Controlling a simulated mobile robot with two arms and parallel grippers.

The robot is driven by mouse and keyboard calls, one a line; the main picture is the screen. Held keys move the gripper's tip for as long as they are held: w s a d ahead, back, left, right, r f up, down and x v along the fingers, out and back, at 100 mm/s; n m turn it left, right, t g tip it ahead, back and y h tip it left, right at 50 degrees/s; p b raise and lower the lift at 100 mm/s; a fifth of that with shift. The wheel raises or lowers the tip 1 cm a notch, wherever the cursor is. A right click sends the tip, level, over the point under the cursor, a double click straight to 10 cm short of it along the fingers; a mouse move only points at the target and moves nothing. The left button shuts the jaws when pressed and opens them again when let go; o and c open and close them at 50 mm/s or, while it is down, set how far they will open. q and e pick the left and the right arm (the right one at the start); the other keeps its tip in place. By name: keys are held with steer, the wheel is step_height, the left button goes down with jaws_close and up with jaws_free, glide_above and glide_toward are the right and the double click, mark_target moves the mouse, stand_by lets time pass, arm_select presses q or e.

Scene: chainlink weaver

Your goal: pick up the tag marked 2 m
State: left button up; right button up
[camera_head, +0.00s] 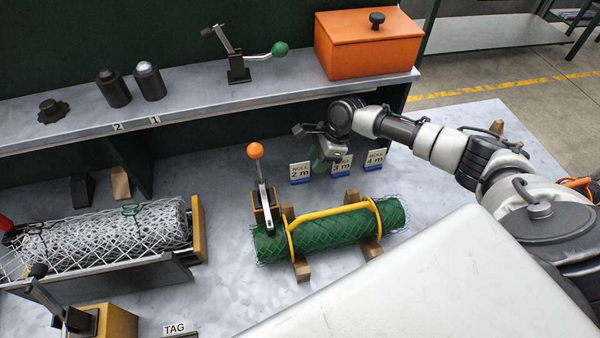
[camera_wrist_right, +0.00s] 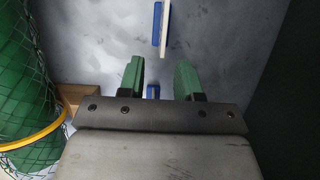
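The tag marked 2 m (camera_head: 300,172) is a small white plate with a blue lower edge, standing on the grey bench behind the green roll. It is leftmost of a row with the 3 m tag (camera_head: 341,163) and the 4 m tag (camera_head: 376,158). My right gripper (camera_head: 321,163) is above the bench between the 2 m and 3 m tags, partly covering the 3 m tag. In the right wrist view its green fingers (camera_wrist_right: 159,80) are apart. One blue-edged tag (camera_wrist_right: 157,25) lies ahead; another blue piece (camera_wrist_right: 153,91) shows between them. No markings are readable there. My left gripper is not in view.
The green mesh roll (camera_head: 335,231) with a yellow hoop lies on wooden blocks in front of the tags. An orange-knobbed clamp (camera_head: 262,195) stands left of the 2 m tag. A shelf (camera_head: 190,97) with an orange box (camera_head: 367,45) runs behind.

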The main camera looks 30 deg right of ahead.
mark_target(298, 178)
steer(key=a, duration=0.2)
steer(key=w+a+p, duration=0.1)
steer(key=shift+a+r, duration=0.15)
steer(key=shift+a, duration=0.2)
steer(key=x, duration=0.3)
steer(key=shift+w+a+p, duration=0.1)
steer(key=shift+a+p, duration=0.25)
steer(key=shift+d, duration=0.1)
jaws_close()
